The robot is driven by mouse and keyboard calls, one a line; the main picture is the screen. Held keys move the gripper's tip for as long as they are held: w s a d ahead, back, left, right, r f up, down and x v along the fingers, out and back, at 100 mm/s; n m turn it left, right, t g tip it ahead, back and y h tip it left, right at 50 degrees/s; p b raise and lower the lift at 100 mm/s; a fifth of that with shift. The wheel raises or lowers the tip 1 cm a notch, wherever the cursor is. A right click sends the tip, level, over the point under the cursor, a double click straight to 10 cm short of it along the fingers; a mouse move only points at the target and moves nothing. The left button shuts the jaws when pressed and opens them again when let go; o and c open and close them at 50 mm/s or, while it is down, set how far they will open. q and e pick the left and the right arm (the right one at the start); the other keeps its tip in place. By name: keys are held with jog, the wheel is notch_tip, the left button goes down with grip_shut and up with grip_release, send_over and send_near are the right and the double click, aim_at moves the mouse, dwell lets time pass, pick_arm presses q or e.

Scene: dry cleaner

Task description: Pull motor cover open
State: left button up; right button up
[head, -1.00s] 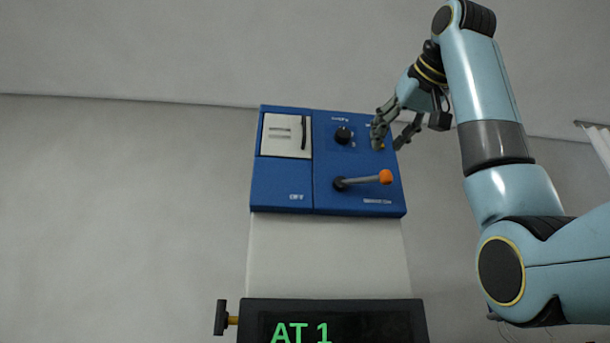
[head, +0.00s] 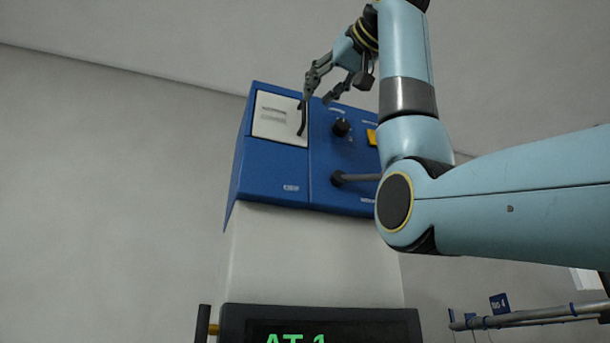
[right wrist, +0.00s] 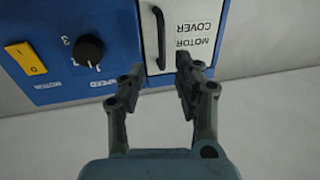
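The motor cover (head: 277,116) is a cream panel at the upper left of the blue control box, with a dark vertical handle (head: 302,119) along its right edge. In the right wrist view the cover (right wrist: 191,32) is labelled "MOTOR COVER" upside down, and the handle (right wrist: 159,37) lies ahead of the fingers. The cover looks closed. My right gripper (head: 322,97) is open at the top of the handle; in the right wrist view its fingers (right wrist: 158,88) are apart with nothing between them. I cannot tell whether a finger touches the handle. My left gripper is not in view.
A black knob (head: 341,127) and a yellow switch (head: 372,137) sit right of the cover. A lever (head: 358,178) sticks out below them, its end hidden behind my right arm. A dark display (head: 322,325) is below, and a rail (head: 530,316) is at lower right.

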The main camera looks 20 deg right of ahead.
aim_at(305, 108)
jog(key=x, duration=0.2)
jog(key=p+x, duration=0.1)
jog(key=x, duration=0.1)
jog(key=shift+s+a, duration=0.1)
jog(key=shift+a, duration=0.1)
jog(key=shift+w+a, duration=0.1)
jog(key=shift+w, duration=0.7)
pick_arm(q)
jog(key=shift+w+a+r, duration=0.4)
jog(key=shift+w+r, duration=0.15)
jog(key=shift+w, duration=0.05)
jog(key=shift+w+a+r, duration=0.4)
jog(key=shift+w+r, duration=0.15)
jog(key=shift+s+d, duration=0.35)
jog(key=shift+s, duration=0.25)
pick_arm(e)
grip_shut()
